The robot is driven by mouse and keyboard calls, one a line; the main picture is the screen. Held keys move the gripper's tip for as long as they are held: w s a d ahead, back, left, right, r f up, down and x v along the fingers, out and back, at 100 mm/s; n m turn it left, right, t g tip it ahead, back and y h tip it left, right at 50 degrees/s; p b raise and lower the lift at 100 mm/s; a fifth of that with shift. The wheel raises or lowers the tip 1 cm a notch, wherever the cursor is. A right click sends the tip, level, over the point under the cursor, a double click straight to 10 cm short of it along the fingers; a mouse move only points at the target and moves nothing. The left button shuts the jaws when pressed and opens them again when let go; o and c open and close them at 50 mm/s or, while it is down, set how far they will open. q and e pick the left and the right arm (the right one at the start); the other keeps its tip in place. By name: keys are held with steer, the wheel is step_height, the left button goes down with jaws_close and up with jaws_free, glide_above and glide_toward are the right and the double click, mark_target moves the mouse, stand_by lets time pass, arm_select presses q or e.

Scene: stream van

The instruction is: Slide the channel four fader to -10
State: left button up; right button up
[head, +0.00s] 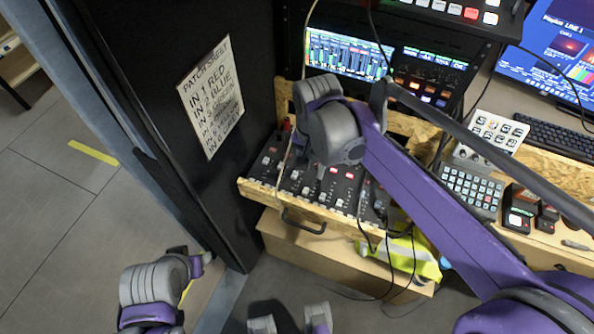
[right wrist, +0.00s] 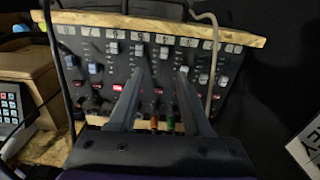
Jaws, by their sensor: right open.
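The fader panel (head: 320,188) sits in a wooden drawer below the rack screens. In the right wrist view the panel (right wrist: 120,72) appears turned round, with its number labels along the top edge. The labels are too blurred to read. My right gripper (right wrist: 163,72) is open over the panel, its fingers pointing at the fader rows. One pale fader cap (right wrist: 164,52), fourth from the right, shows between the fingertips; contact cannot be told. My left arm (head: 152,285) is low at the left, away from the panel.
Cables (head: 362,236) hang over the drawer's front and right end. A dark side wall with a patch sheet (head: 210,95) stands close on the left. A keypad (head: 470,190) and keyboard (head: 550,135) lie on the right bench. A cardboard box (head: 300,251) is below.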

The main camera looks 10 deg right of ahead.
mark_target(306, 190)
steer(key=f, duration=0.6)
steer(key=f+b, duration=0.1)
steer(key=f, duration=0.3)
steer(key=shift+w+a, duration=0.3)
jaws_close()
stand_by(1.1)
